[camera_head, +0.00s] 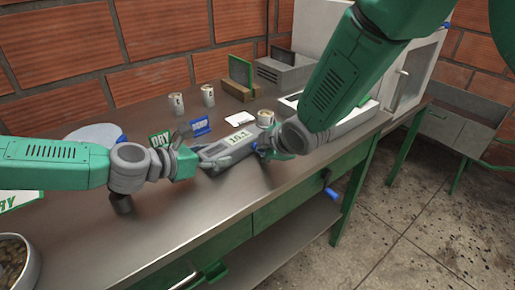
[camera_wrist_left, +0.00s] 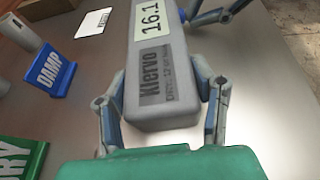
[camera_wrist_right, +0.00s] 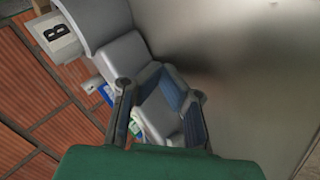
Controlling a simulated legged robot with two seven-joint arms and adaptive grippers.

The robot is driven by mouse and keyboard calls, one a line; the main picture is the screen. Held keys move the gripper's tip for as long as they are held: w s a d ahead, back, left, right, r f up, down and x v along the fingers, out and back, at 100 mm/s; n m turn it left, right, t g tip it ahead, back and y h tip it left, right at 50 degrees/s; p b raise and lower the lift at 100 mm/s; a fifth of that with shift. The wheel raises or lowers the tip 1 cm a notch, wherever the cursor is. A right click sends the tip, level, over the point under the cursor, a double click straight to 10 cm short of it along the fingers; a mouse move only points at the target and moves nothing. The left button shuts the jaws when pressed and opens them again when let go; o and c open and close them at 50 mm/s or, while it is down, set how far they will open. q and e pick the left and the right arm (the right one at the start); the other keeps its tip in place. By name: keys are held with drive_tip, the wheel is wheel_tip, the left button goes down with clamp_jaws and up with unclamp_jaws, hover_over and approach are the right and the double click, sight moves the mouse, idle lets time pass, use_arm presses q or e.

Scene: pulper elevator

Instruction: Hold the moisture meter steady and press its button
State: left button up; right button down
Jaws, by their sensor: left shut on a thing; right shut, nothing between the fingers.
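The moisture meter (camera_head: 228,149) is a grey box with a pale display that appears to read 16.1, held over the metal table. In the left wrist view the meter (camera_wrist_left: 158,75) carries the label "Klervo" and sits between my fingers. My left gripper (camera_head: 200,160) is shut on its near end. My right gripper (camera_head: 270,150) is shut and empty at the far end of the meter; I cannot tell whether it touches it. The button is not visible.
A green DRY sign (camera_head: 160,139) and a blue DAMP sign (camera_head: 201,126) stand behind the meter. Cups (camera_head: 207,95) stand further back, another (camera_head: 265,117) near my right gripper. A bowl (camera_head: 17,262) of beans is front left. The front middle of the table (camera_head: 190,225) is clear.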

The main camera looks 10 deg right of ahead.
sight(276, 165)
use_arm(q)
drive_tip(key=shift+d, duration=0.1)
use_arm(e)
drive_tip(key=shift+s, duration=0.1)
drive_tip(key=shift+s+d, duration=0.55)
drive_tip(key=shift+s, duration=0.1)
drive_tip(key=shift+s+d, duration=0.75)
drive_tip(key=shift+s, duration=0.3)
drive_tip(key=shift+s+d, duration=0.75)
drive_tip(key=shift+s, duration=0.25)
use_arm(q)
drive_tip(key=o, duration=1.6)
drive_tip(key=shift+c, duration=0.2)
